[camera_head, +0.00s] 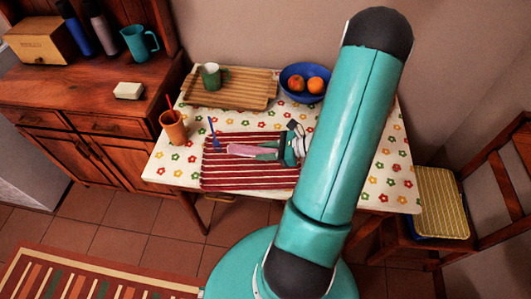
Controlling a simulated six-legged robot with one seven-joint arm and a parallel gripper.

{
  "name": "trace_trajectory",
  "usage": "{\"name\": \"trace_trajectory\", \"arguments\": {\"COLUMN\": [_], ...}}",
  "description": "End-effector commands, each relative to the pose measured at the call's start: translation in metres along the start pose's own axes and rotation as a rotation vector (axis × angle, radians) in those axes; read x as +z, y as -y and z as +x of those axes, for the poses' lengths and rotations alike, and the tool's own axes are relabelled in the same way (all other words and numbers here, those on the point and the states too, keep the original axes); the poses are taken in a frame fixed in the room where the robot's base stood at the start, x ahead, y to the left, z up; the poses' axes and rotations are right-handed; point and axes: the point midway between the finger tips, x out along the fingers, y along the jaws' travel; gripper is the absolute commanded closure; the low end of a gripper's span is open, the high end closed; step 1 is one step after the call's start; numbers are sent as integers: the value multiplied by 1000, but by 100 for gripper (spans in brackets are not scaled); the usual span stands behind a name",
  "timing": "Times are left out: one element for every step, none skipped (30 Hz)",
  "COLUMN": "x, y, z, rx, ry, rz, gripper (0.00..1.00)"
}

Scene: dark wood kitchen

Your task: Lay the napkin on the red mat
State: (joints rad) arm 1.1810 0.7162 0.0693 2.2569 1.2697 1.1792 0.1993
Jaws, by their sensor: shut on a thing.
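The red mat (225,178) with white stripes lies on the front part of the flower-patterned table. A pink napkin (242,150), folded into a narrow strip, shows over the mat's back half. My gripper (262,151) reaches in from the right and is shut on the napkin's right end. The napkin's left end sticks out past the fingers. I cannot tell from this view whether the napkin touches the mat or is held just above it. My arm hides the table right of the gripper.
A blue fork (213,132) lies at the mat's back left edge. An orange cup (173,127) stands at the table's left. Behind are a wooden tray (205,93) with a green mug (211,76) and a blue fruit bowl (292,92). A chair (441,205) stands right.

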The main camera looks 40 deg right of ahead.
Motion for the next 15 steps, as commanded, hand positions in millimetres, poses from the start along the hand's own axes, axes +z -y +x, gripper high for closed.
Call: {"name": "trace_trajectory", "arguments": {"x": [-4, -11, -17, -21, -25, -28, -30, -31, -32, -32, -32, -31, -31, -31, -31], "y": [0, -1, -2, -3, -3, -4, -4, -4, -4, -4, -4, -4, -4, -4, -4], "z": [1, 3, 5, 6, 7, 8, 9, 9, 9, 9, 9, 9, 9, 9, 9], "rx": [0, -1, -2, -3, -4, -5, -5, -6, -6, -6, -6, -7, -7, -7, -7], "ry": [1, 2, 2, 1, 1, 0, 0, 0, 0, 0, 0, 0, 0, 0, 0], "rz": [3, 6, 7, 6, 5, 4, 4, 3, 3, 2, 2, 2, 2, 2, 2], "gripper": [93, 93, 93, 93, 93, 93, 93, 93, 93, 93, 93, 93, 93, 93, 93]}}
